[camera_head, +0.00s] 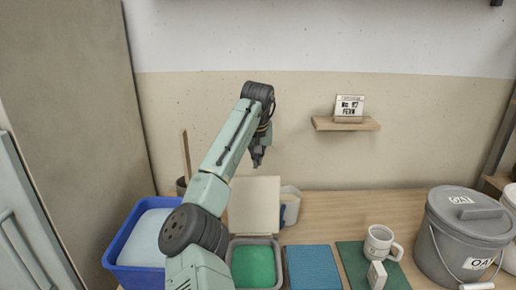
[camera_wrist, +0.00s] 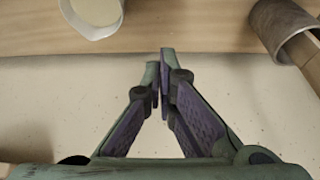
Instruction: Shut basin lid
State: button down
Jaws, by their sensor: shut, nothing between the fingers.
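The basin (camera_head: 231,261) is a grey rectangular tub with green contents (camera_head: 254,266) on the wooden table. Its cream lid (camera_head: 254,206) stands open, raised upright at the basin's far edge. My gripper (camera_head: 257,163) is shut and empty, above the lid's top edge in the head view. In the wrist view my gripper (camera_wrist: 160,62) shows its two fingers meeting at the tips, with a pale flat surface (camera_wrist: 60,125) below them that looks like the lid or the wall; I cannot tell which. My arm hides part of the basin's left side.
A blue bin (camera_head: 125,240) stands left of the basin. A white pot (camera_head: 291,205) is behind it to the right. A blue mat (camera_head: 312,268), a green mat (camera_head: 352,262) with a mug (camera_head: 378,243), and a grey bucket (camera_head: 462,238) lie rightward. A small shelf (camera_head: 345,124) is on the wall.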

jog(key=shift+s+f+p, duration=0.55)
jog(key=shift+s+f, duration=0.85)
jog(key=shift+f, duration=0.2)
